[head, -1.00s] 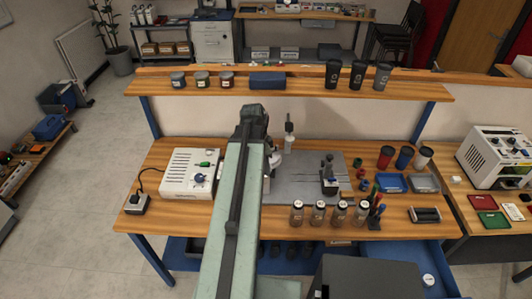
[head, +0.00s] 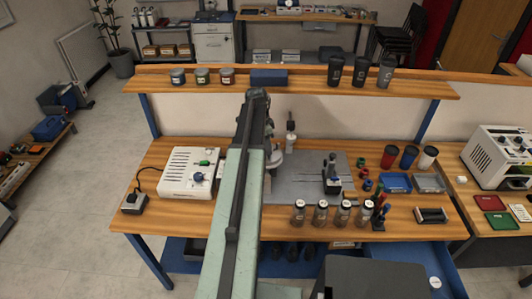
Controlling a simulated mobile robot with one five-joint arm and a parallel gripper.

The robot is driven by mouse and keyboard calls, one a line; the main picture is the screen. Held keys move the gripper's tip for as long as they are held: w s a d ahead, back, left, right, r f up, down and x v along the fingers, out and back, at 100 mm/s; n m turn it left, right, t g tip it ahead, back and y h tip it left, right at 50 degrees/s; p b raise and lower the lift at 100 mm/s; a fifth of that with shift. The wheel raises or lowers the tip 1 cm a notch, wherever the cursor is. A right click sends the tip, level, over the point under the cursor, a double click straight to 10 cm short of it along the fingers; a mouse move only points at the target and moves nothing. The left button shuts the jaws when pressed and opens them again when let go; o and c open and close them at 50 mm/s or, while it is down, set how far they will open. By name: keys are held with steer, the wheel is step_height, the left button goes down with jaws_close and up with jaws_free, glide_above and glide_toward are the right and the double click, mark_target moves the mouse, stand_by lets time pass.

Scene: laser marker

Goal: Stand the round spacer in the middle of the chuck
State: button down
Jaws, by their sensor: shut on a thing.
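My arm reaches over the workbench (head: 160,220) from the bottom of the head view. Its far end bends down behind itself, so my gripper is hidden, along with anything in it. A pale round part (head: 276,158), perhaps the chuck, shows partly just right of the arm. It is beside a short upright column (head: 291,140) on the grey plate (head: 305,187). I cannot make out the round spacer. The middle of the chuck is not clearly visible.
A white control box (head: 190,172) stands left of my arm. A black upright device (head: 332,175) stands on the plate's right side. Several capped jars (head: 321,212) line the front. Cups (head: 408,156) and a blue tray (head: 396,183) are at the right. A shelf (head: 300,89) runs behind.

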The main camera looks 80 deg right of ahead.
steer(key=shift+f, duration=0.5)
steer(key=c, duration=1.1)
jaws_free()
steer(key=r+p, duration=0.4)
steer(key=w+r+p, duration=0.1)
steer(key=r+p, duration=0.3)
steer(key=a+r+p, duration=0.1)
steer(key=r+p, duration=0.3)
steer(key=shift+w+r, duration=0.2)
steer(key=shift+w, duration=0.1)
steer(key=shift+f, duration=0.1)
